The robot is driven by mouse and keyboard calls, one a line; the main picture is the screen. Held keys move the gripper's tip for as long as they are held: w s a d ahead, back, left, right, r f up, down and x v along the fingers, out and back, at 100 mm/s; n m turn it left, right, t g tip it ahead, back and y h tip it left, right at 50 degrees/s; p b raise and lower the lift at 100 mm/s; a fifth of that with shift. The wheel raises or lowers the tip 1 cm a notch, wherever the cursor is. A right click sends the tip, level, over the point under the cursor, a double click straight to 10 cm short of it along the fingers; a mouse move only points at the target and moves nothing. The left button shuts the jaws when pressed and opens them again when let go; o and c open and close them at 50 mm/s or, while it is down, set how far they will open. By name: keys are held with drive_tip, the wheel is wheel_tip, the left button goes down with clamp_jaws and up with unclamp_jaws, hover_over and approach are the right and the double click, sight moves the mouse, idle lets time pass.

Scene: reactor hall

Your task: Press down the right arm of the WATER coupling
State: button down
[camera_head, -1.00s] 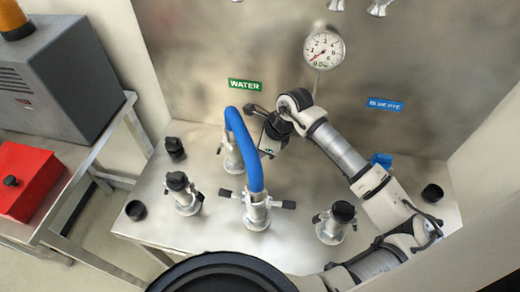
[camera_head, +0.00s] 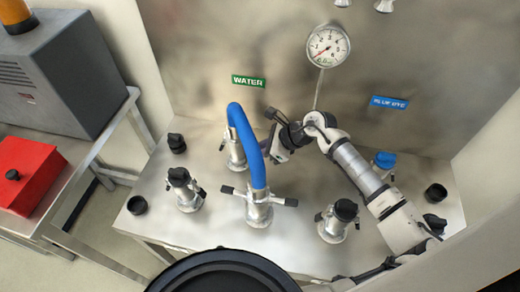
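The WATER coupling (camera_head: 236,156) is a metal fitting at the back of the bench, below the green WATER label (camera_head: 248,81). A blue hose (camera_head: 247,137) arches from it to a front coupling (camera_head: 259,208). The WATER coupling's left arm (camera_head: 223,145) shows as a small dark lever. Its right arm is hidden or cannot be made out behind the hose and near my gripper. My gripper (camera_head: 275,155) is just right of the hose and the WATER coupling, tilted down to the left.
Capped couplings stand at front left (camera_head: 184,192) and front right (camera_head: 338,221). A blue-capped fitting (camera_head: 384,160) stands behind my arm, below a blue label (camera_head: 389,103). A pressure gauge (camera_head: 327,46) hangs on the back wall. Bare bench lies between the front couplings.

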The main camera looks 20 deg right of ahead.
drive_tip(key=c, duration=1.3)
unclamp_jaws()
drive_tip(key=shift+d+r, duration=0.1)
drive_tip(key=b+v, duration=0.2)
drive_tip(key=v, duration=1.1)
drive_tip(key=shift+s+d+r, duration=0.15)
drive_tip(key=shift+s+d, duration=0.05)
